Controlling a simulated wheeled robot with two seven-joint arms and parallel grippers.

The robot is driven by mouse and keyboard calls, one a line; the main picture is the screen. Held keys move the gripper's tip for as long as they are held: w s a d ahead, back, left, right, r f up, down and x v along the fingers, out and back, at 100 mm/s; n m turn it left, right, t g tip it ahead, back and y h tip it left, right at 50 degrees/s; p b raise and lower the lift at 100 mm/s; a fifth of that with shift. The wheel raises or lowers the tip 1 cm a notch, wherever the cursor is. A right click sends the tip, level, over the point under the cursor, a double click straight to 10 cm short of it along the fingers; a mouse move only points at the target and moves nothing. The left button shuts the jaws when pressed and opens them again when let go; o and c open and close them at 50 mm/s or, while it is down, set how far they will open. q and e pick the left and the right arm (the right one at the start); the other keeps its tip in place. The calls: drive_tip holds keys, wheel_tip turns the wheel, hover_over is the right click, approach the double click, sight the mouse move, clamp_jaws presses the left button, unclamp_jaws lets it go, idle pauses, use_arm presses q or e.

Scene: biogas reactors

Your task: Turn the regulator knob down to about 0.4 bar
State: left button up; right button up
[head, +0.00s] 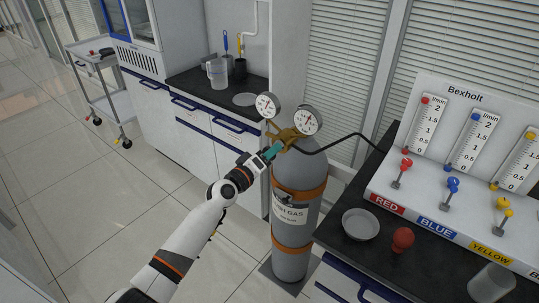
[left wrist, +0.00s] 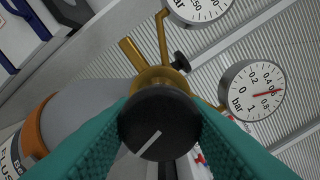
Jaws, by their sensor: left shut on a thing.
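The regulator knob (left wrist: 158,122) is black and round with a white mark line, and sits between the teal fingers of my left gripper in the left wrist view. My left gripper (head: 272,151) is shut on it at the brass regulator (head: 288,136) on top of the grey gas cylinder (head: 292,185). In the head view the fingers hide the knob. The bar gauge (left wrist: 252,92) has a red needle pointing near the 0.6 label. In the head view two dial gauges stand on the regulator, a left one (head: 267,105) and a right one (head: 307,120). My right gripper is not in view.
A black hose runs from the regulator to the white Bexholt flowmeter panel (head: 455,92) at right. The black bench (head: 440,262) there holds a grey dish (head: 360,224) and a red stopper-like object (head: 402,240). A counter with a jug (head: 217,73) stands behind.

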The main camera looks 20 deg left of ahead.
use_arm(q)
drive_tip(key=n, duration=0.4)
drive_tip(key=shift+n, duration=0.4)
drive_tip(key=shift+n+p, duration=0.55)
drive_tip(key=shift+n, duration=1.35)
drive_tip(key=o, duration=0.9)
drive_tip(key=shift+s, duration=0.1)
drive_tip(key=v, duration=1.2)
drive_tip(key=shift+r+b, duration=0.1)
drive_tip(key=shift+b, duration=0.3)
